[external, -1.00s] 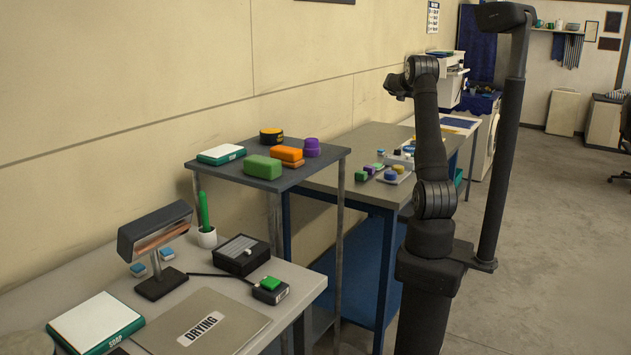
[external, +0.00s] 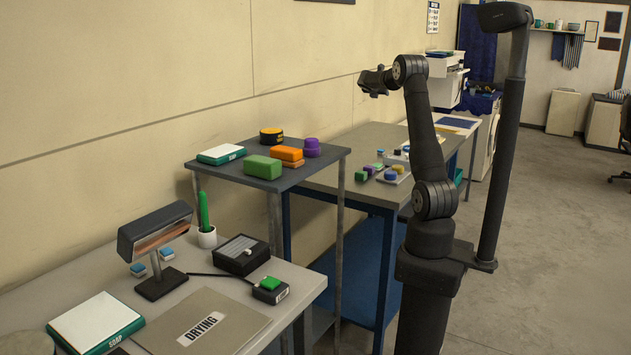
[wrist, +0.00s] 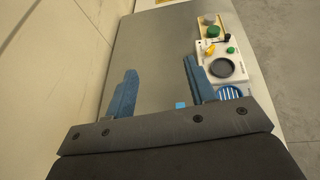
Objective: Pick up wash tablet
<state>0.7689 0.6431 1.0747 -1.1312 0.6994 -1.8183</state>
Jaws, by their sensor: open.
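Two small blue-and-white blocks, which look like wash tablets, lie on the near left table beside the lamp: one wash tablet (external: 138,269) on the left and another (external: 167,254) on the right. My gripper (external: 372,82) is raised far from them, above the grey table at the back. In the wrist view my gripper (wrist: 160,70) has its blue fingers spread with nothing between them. A small bright blue piece (wrist: 181,105) shows beside the right finger; I cannot tell what it is.
A desk lamp (external: 155,240) stands close to the two blocks. A raised shelf table (external: 240,175) holds coloured sponges, a tin and a box.

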